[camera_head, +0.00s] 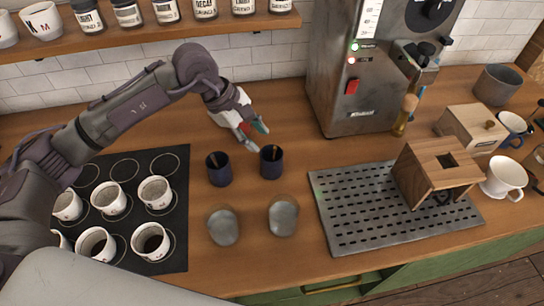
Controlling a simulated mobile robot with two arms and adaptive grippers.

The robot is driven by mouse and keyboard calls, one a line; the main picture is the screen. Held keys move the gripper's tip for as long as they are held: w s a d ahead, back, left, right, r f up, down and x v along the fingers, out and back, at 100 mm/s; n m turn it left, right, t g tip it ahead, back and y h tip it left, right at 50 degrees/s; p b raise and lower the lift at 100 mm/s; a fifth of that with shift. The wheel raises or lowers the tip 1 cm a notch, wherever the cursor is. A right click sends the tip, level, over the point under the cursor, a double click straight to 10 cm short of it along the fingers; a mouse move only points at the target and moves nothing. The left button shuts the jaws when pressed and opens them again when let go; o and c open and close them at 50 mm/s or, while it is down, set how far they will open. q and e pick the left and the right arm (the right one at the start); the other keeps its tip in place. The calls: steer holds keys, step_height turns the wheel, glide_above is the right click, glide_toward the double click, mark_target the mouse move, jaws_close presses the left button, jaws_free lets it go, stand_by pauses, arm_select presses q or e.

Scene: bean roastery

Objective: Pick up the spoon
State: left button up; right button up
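Two small dark blue cups stand on the wooden counter, a left cup (219,176) and a right cup (271,168). A thin brownish thing shows inside each cup; it may be a spoon, but it is too small to tell. My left gripper (253,135) is above the counter just behind and left of the right cup, with its fingers pointing down and right. Its fingertips look apart, with nothing seen between them. My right gripper is out of view.
Two grey rounded vessels (223,227) stand in front of the cups. A black mat (176,239) with several white cups is at left. A slotted metal tray (345,232) bears a wooden box (420,185) at right. A metal machine (345,110) stands behind.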

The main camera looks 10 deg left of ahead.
mark_target(274, 156)
arm_select(q)
steer(key=p+x, duration=0.4)
steer(key=x, duration=0.5)
steer(key=shift+w+d+f, duration=0.1)
steer(key=shift+w+f, duration=0.05)
steer(key=shift+f, duration=0.05)
steer(key=shift+w+f, duration=0.1)
steer(key=shift+f, duration=0.05)
steer(key=c, duration=0.5)
jaws_close()
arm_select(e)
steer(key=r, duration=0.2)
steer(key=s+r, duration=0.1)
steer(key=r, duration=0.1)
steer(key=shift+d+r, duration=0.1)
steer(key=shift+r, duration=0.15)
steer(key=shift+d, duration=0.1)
